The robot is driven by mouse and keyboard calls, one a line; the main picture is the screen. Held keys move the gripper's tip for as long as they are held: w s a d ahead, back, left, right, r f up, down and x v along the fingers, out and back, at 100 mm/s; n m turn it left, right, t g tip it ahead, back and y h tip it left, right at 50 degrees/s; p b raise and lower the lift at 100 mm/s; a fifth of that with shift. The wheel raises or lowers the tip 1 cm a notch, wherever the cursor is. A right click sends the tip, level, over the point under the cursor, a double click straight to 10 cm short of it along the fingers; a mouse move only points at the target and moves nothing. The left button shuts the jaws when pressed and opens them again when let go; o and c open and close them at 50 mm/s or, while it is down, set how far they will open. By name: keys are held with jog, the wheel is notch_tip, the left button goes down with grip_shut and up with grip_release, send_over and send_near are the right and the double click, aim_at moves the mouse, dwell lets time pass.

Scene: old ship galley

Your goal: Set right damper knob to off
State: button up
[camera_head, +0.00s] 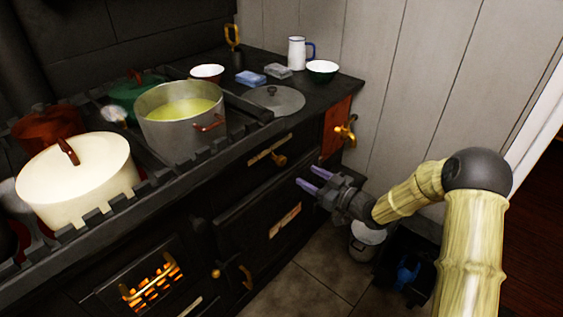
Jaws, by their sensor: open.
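A brass knob (279,160) sits on a pale slotted plate (262,153) on the upper front of the black stove (240,180). It looks like the right damper knob, but I cannot read its setting. My gripper (308,178) is in front of the stove, to the right of the knob and slightly lower in the picture. Its two purple fingers are apart, point left towards the stove front and hold nothing. I see a gap between the fingers and the knob.
A brass tap (346,131) juts from an orange panel at the stove's right end. A pot of yellow-green liquid (180,108) and a cream lidded pot (76,178) stand on top behind a rail. A fire grate (152,287) glows lower left. A bucket (365,243) stands below my arm.

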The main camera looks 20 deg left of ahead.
aim_at(284, 162)
jog(key=b+x, duration=0.1)
jog(key=x, duration=1.1)
